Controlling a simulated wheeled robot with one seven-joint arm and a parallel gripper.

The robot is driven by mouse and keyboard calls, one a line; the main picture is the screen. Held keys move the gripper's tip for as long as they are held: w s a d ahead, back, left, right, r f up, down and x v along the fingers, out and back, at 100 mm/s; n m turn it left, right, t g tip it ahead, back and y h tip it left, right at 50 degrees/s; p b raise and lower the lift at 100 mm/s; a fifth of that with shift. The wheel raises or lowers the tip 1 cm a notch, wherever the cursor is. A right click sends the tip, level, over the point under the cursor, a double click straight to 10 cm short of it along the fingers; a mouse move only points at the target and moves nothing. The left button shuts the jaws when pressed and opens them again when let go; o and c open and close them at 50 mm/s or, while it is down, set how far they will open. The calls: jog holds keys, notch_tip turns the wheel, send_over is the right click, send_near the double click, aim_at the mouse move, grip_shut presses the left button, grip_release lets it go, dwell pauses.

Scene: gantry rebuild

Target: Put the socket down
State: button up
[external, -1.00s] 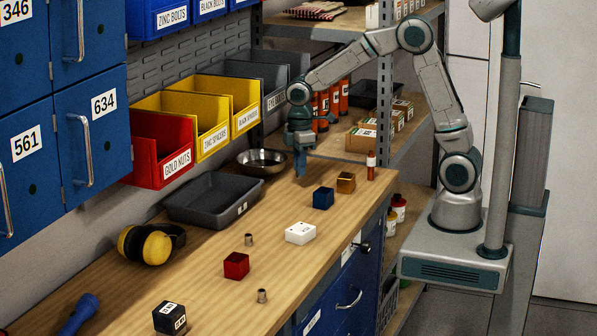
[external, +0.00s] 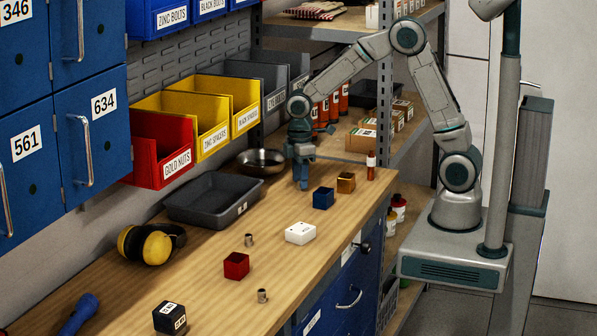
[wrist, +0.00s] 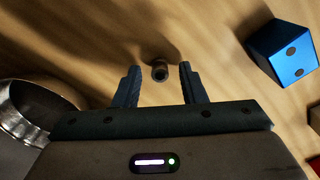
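My gripper (external: 301,180) is low over the wooden workbench, between the steel bowl and the blue cube. In the wrist view my gripper (wrist: 160,85) has its two blue fingers spread apart. A small dark metal socket (wrist: 160,70) shows between the fingertips, with a gap on each side, and looks to stand on the bench. I cannot make that socket out in the external view. Two similar small metal cylinders stand on the bench, one beside the red cube (external: 249,240) and one nearer the front (external: 262,296).
A steel bowl (external: 262,163) is close to my gripper's left, also in the wrist view (wrist: 38,105). A blue cube (external: 323,198) is to the right. A grey tray (external: 212,215), white box (external: 300,233), red cube (external: 236,265) and yellow earmuffs (external: 146,247) are on the bench.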

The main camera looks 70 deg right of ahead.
notch_tip(320, 180, up, 12)
jog(key=s+d+m+t, duration=0.1)
jog(key=s+d+m, duration=0.1)
jog(key=s, duration=0.5)
jog(key=s+d+m+t, duration=0.1)
jog(key=s+d+m, duration=0.2)
jog(key=s, duration=0.4)
jog(key=s+d+f+m+t, duration=0.1)
jog(key=s+d+m, duration=0.1)
jog(key=s+m, duration=0.2)
jog(key=s, duration=0.3)
jog(key=shift+d, duration=0.3)
jog(key=shift+o, duration=0.2)
jog(key=shift+w, duration=0.1)
dwell(0.5)
